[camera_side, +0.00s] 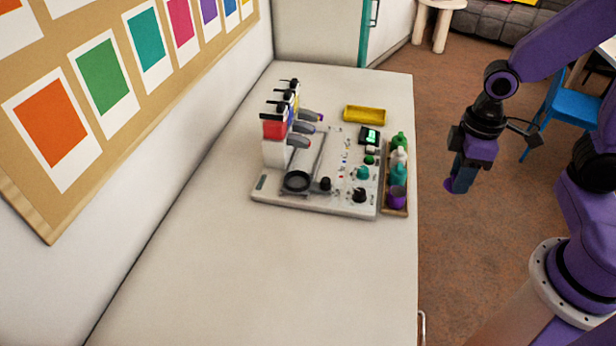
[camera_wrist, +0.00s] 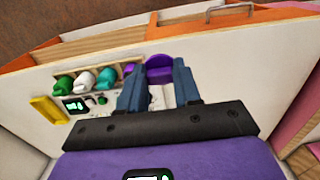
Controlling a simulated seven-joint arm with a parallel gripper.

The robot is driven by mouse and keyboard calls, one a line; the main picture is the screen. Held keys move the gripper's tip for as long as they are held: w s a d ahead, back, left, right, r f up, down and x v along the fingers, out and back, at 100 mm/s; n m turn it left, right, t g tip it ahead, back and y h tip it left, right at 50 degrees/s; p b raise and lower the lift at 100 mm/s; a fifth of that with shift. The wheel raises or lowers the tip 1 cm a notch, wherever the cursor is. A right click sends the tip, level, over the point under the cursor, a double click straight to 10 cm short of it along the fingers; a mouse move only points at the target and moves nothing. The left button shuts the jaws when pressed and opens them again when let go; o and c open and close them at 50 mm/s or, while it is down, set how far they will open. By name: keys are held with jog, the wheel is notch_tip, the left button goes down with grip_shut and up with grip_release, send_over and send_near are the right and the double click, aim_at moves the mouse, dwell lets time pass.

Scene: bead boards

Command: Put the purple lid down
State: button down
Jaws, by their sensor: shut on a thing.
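My gripper (camera_side: 460,182) is shut on the purple lid (camera_side: 449,185) and holds it in the air, to the right of the table's edge in the side view. In the wrist view the purple lid (camera_wrist: 159,66) shows between the tips of my gripper (camera_wrist: 160,84). A purple container (camera_side: 397,198) stands at the near end of a narrow brown tray (camera_side: 396,213); it also shows in the wrist view (camera_wrist: 129,68). The lid is apart from the container, the tray and the table.
The tray also holds green (camera_side: 400,141), white (camera_side: 399,155) and teal (camera_side: 398,174) bottles. Left of it is a board (camera_side: 330,203) with a dispenser (camera_side: 275,150) and knobs. A yellow tray (camera_side: 365,115) lies behind. The table's near part (camera_side: 270,280) is clear.

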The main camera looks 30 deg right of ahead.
jog(key=w+a, duration=0.9)
jog(key=w, duration=0.3)
send_over(274, 183)
jog(key=f, duration=1.1)
jog(key=shift+s+f, duration=0.2)
jog(key=shift+f, duration=0.05)
jog(key=shift+w+f, duration=0.15)
jog(key=shift+f, duration=1.6)
jog(key=shift+f, duration=0.1)
jog(key=c, duration=0.8)
grip_release()
